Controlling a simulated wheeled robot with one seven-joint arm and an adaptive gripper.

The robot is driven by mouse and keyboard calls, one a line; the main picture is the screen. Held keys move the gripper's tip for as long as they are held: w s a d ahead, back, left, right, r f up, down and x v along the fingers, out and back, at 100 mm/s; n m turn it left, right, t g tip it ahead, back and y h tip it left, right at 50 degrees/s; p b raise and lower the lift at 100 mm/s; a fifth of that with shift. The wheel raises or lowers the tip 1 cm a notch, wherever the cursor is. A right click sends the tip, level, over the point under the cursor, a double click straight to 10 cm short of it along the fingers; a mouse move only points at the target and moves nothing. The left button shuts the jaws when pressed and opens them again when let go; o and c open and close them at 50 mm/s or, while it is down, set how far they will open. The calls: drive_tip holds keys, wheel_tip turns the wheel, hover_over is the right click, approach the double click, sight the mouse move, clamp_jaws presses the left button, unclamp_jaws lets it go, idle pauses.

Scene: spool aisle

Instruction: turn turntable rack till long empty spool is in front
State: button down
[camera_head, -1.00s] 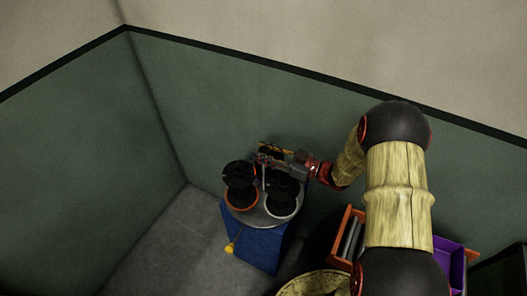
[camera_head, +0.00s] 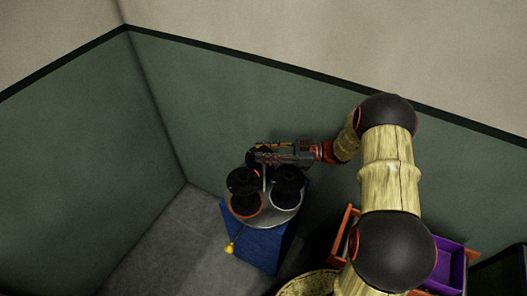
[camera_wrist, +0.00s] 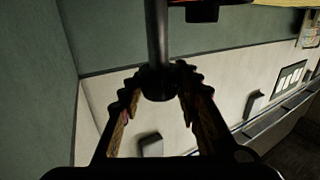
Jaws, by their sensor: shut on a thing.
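The turntable rack (camera_head: 268,220) is a grey round plate on a blue stand (camera_head: 255,245). A black spool (camera_head: 243,182) with an orange-rimmed base stands at its front left. Another black spool (camera_head: 287,180) with a pale base stands at the right. My gripper (camera_head: 252,160) reaches over the rack's back from the right. In the wrist view my gripper (camera_wrist: 160,92) is shut around a dark upright post (camera_wrist: 157,40) with a rounded end. I cannot tell which part of the rack or spool this is. The rack's back is hidden behind the gripper and spools.
A yellow knob (camera_head: 229,248) sticks out at the stand's front left. An orange bin (camera_head: 345,232) and a purple bin (camera_head: 448,262) stand at the right, partly behind my arm. Green walls (camera_head: 90,150) close off the back and left. Floor (camera_head: 165,235) left of the stand is clear.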

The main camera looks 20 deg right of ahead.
drive_tip(key=c, duration=1.3)
unclamp_jaws()
drive_tip(key=shift+o, duration=0.2)
wheel_tip(320, 180, up, 10)
drive_tip(key=shift+d, duration=0.1)
